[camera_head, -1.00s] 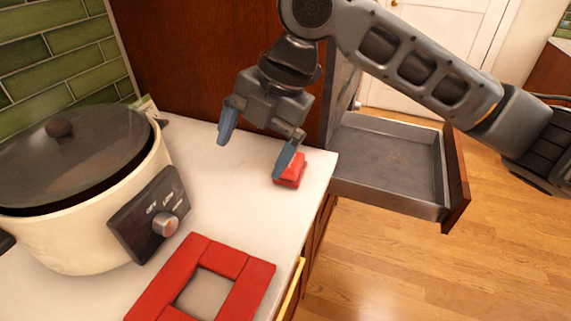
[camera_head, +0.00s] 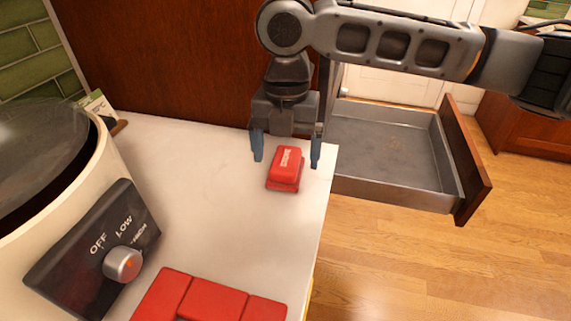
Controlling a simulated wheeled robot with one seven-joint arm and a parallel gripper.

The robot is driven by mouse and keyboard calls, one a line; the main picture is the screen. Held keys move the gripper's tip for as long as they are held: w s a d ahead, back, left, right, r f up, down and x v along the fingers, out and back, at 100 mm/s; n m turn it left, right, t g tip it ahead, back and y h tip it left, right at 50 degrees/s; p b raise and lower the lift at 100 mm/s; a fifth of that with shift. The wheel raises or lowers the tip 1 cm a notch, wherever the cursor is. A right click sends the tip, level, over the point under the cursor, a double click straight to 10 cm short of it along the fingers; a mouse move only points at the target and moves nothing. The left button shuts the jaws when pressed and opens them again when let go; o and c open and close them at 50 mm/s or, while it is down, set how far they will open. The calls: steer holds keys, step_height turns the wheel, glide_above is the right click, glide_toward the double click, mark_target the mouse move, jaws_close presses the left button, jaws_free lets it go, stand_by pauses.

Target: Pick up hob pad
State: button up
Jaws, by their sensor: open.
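A small red block with pale lettering (camera_head: 287,165), which looks like the hob pad, lies on the white counter near its right edge. It sits on a wider red base. My gripper (camera_head: 287,152) is open, pointing down, with one blue finger to each side of the block's far end in the picture. The fingers show gaps to the block on both sides. I cannot tell how high the fingertips are above the counter. Nothing is held.
A cream slow cooker (camera_head: 60,215) with a dark lid and knob stands at left. An open empty drawer (camera_head: 385,145) juts out at right. A wooden panel rises behind.

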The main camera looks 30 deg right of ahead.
mark_target(285, 160)
steer(key=shift+f, duration=1.1)
steer(key=c, duration=1.1)
steer(key=shift+s+a+r, duration=0.1)
steer(key=shift+r, duration=0.05)
steer(key=shift+c, duration=0.2)
steer(key=shift+a+r, duration=0.1)
steer(key=shift+r, duration=0.15)
step_height(285, 160, up, 7)
steer(key=shift+s+f, duration=0.1)
steer(key=shift+f, duration=0.1)
steer(key=s+a+b, duration=0.1)
steer(key=s+a, duration=1.2)
steer(key=shift+s+a+f, duration=0.15)
steer(key=shift+s+a, duration=0.25)
